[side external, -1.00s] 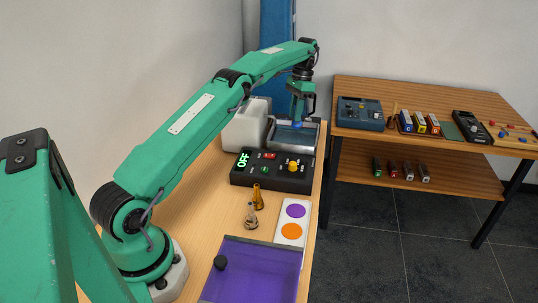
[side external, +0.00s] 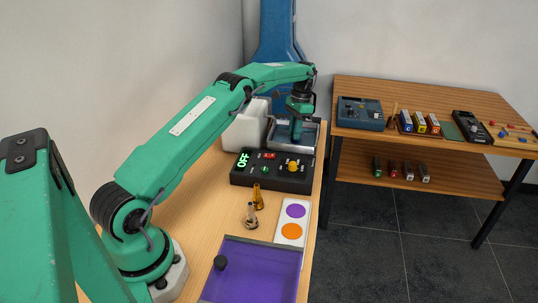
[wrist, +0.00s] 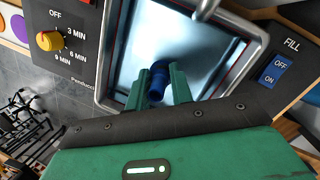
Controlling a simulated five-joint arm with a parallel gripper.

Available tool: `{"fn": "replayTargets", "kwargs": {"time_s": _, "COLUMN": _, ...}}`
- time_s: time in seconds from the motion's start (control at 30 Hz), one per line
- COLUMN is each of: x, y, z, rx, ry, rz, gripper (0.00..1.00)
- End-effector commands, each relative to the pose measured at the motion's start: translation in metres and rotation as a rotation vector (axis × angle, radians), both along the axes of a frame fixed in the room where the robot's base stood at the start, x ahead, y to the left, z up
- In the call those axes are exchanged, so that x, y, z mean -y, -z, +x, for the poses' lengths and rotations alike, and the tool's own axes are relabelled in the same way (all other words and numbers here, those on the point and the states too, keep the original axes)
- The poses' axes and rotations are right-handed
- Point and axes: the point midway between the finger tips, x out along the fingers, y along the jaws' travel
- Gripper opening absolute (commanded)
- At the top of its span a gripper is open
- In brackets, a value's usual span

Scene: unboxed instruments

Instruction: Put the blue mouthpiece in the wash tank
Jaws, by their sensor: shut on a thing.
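The blue mouthpiece (wrist: 158,78) is between the green fingers of my gripper (wrist: 158,90) in the wrist view. My gripper is shut on it. Behind the mouthpiece in that view is the inside of the wash tank, with its metal rim (wrist: 106,50) around. In the side view, my gripper (side external: 296,134) points down into the opening of the wash tank (side external: 315,136), and I cannot make out the mouthpiece there. How far it is above the tank floor I cannot tell.
A black control box (side external: 272,172) reading OFF stands in front of the tank. A white container (side external: 243,132) stands left of it. Two other mouthpieces, one gold (side external: 258,196) and one silver (side external: 251,215), stand nearer. A FILL switch (wrist: 276,70) is beside the tank.

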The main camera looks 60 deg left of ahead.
Motion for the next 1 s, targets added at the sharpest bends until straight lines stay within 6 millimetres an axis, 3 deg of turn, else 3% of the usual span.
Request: {"fn": "replayTargets", "kwargs": {"time_s": 1.0, "x": 0.0, "y": 0.0079, "z": 0.0, "rx": 0.0, "ry": 0.0, "rz": 0.0, "gripper": 0.01}}
